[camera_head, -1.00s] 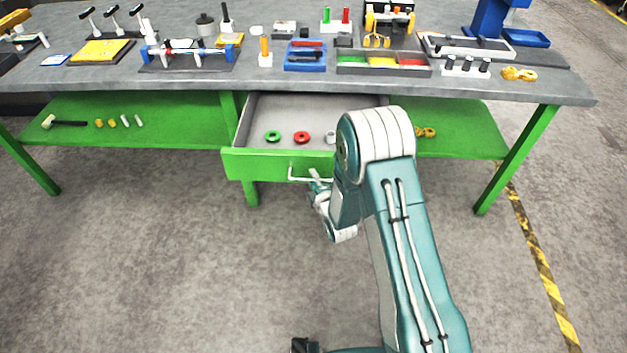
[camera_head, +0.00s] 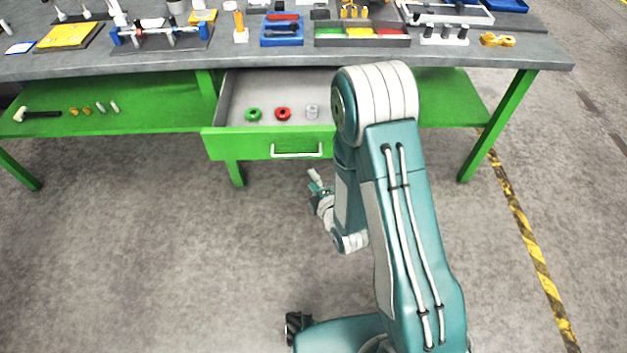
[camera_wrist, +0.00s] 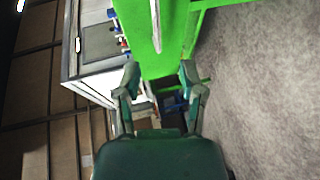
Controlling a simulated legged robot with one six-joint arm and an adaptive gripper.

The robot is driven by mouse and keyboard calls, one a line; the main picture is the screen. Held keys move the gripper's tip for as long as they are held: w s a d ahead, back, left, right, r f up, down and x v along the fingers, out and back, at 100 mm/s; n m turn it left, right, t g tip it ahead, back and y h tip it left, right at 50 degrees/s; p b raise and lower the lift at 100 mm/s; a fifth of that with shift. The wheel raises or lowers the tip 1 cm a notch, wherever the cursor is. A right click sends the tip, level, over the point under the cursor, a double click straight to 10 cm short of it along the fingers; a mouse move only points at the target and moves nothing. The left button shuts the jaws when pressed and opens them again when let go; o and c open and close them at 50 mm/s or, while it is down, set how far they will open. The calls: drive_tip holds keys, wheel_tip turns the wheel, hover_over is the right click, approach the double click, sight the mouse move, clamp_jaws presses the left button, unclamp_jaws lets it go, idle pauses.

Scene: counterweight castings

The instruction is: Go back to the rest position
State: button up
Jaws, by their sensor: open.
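My gripper (camera_head: 316,181) is in front of the open drawer, below its handle, in the head view. It is apart from the handle (camera_head: 297,154), with floor showing between them. In the wrist view my gripper (camera_wrist: 160,84) has its two fingers spread, with nothing held between them. The green drawer front (camera_wrist: 150,38) lies beyond the fingertips there. The drawer (camera_head: 240,143) is pulled out under the bench. In it lie a green ring (camera_head: 253,114), a red ring (camera_head: 283,114) and a grey ring (camera_head: 312,111).
The grey bench top (camera_head: 270,60) carries several tools, trays and fixtures. A green lower shelf (camera_head: 150,112) holds a mallet (camera_head: 36,114) and small parts. Bench legs (camera_head: 497,125) stand at the sides. The concrete floor (camera_head: 150,240) in front is clear.

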idle(0.4)
drive_tip(key=d+r+m+g+h, duration=0.1)
drive_tip(key=d+r+m, duration=0.25)
drive_tip(key=r, duration=0.25)
drive_tip(key=s+d+r+m+g+h, duration=0.1)
drive_tip(key=d+r+m+g+h, duration=0.1)
drive_tip(key=r+m, duration=0.3)
drive_tip(key=d+r+m+g+h, duration=0.1)
drive_tip(key=d+r+m, duration=0.15)
drive_tip(key=r, duration=0.45)
drive_tip(key=s+d+r+m+g, duration=0.1)
drive_tip(key=s+r+m, duration=0.2)
drive_tip(key=s, duration=0.4)
drive_tip(key=s+d+r+m+g+h, duration=0.1)
drive_tip(key=s+r+m+g, duration=0.1)
drive_tip(key=s+r+m, duration=0.2)
drive_tip(key=s+d+r+m+g, duration=0.2)
drive_tip(key=s+r+m, duration=0.1)
drive_tip(key=s, duration=0.8)
drive_tip(key=shift+r+h, duration=0.3)
drive_tip(key=shift+r, duration=0.05)
